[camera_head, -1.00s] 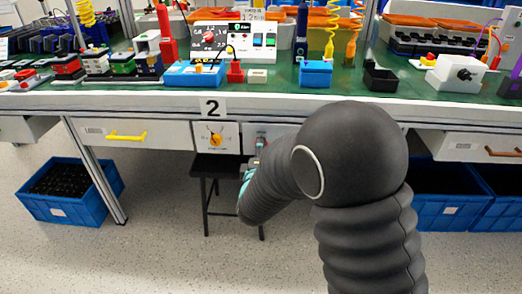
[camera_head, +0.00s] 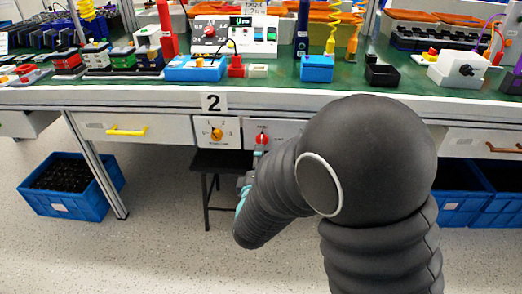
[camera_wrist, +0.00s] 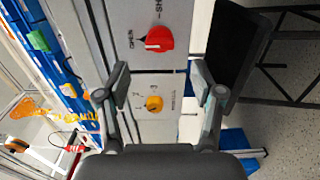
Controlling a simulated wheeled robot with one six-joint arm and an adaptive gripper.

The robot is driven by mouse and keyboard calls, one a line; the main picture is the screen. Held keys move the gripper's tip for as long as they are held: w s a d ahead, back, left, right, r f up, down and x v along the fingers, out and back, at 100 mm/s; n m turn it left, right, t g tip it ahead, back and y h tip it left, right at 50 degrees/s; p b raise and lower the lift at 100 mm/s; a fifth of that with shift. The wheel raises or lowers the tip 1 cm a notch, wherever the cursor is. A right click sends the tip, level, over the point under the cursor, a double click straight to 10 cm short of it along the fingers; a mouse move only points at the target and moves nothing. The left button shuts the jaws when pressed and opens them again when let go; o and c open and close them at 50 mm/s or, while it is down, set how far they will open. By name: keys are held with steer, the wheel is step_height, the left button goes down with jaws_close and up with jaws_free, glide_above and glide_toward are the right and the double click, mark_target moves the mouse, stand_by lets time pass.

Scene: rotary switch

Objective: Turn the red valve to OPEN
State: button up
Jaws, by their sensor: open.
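The red valve (camera_head: 262,138) is a round knob on the panel below the bench edge, right of the yellow knob. In the wrist view the red valve (camera_wrist: 158,39) has an OPEN label at its left and part of another label above it. I cannot tell its exact setting. My gripper (camera_wrist: 160,76) is open and empty. Its fingers are spread to either side, with the red valve beyond the tips and apart from them. In the head view my gripper (camera_head: 246,184) sits below the valve, mostly hidden behind my arm.
A yellow knob (camera_head: 216,134) is on the neighbouring panel; it also shows in the wrist view (camera_wrist: 154,103) between the fingers. A dark stool (camera_head: 222,164) stands under the bench. A blue crate (camera_head: 70,190) is on the floor at left. The bench top holds many devices.

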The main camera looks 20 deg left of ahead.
steer(key=v, duration=0.4)
steer(key=shift+s, duration=0.4)
steer(key=shift+m, duration=0.3)
steer(key=s+a+f+m+g+y, duration=0.1)
steer(key=s+a+f+m+g, duration=0.15)
steer(key=f, duration=0.25)
steer(key=s+a+f+m+g, duration=0.1)
steer(key=s+f+m+g, duration=0.1)
steer(key=f+g, duration=0.3)
steer(key=s+d+f+m+g, duration=0.2)
steer(key=s+d+m+g, duration=0.2)
steer(key=s+g, duration=0.15)
steer(key=s+d+r+m+h, duration=0.1)
steer(key=s+d+r+m, duration=0.2)
steer(key=d+r, duration=0.3)
steer(key=s+d+r+m+h, duration=0.2)
steer(key=d+r+m, duration=0.3)
steer(key=d, duration=1.1)
steer(key=s+d+r+m+t+h, duration=0.1)
steer(key=s+d+r+m+h, duration=0.1)
steer(key=d+r, duration=0.6)
steer(key=s+d+m, duration=0.1)
steer(key=d+m, duration=0.1)
steer(key=d, duration=0.1)
steer(key=shift+s+d+r, duration=0.35)
